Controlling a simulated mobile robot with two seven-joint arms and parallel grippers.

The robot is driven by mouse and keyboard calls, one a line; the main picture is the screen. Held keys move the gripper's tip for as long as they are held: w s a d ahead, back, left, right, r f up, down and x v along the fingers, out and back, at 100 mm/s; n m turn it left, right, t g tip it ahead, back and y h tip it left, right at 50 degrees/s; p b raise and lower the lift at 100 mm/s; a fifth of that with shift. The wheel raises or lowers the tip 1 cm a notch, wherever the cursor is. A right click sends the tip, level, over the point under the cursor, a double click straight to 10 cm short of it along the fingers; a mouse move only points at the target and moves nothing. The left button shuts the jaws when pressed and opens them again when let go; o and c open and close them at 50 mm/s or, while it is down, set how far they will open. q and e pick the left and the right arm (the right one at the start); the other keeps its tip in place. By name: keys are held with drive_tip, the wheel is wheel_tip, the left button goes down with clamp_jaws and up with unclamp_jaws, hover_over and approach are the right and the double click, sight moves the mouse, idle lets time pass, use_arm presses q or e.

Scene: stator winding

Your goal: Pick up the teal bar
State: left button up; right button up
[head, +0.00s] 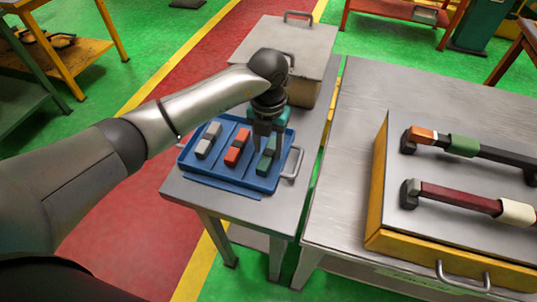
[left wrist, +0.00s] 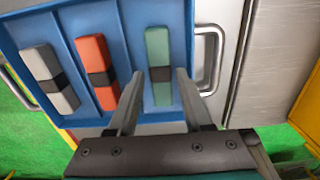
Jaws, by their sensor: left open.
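The teal bar (left wrist: 158,52) has a dark band around its middle and lies in the right compartment of the blue tray (left wrist: 118,14). In the head view the teal bar (head: 266,160) is partly hidden by my left gripper (head: 265,148). My left gripper is open and empty above the tray, pointing down. In the left wrist view its two fingers (left wrist: 158,90) reach toward the near end of the teal bar, one on each side in the picture. I cannot tell how high the fingertips are above it. My right gripper is not in view.
A grey bar (head: 208,141) and an orange-red bar (head: 237,147) lie in the other compartments. A metal handle (head: 292,163) stands at the tray's right side. A lidded box (head: 300,45) is behind. A fixture with dark bars (head: 465,195) is on the right table.

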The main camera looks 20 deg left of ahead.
use_arm(q)
drive_tip(key=shift+f, duration=0.8)
drive_tip(key=shift+c, duration=0.3)
clamp_jaws()
drive_tip(key=shift+w+r, duration=0.1)
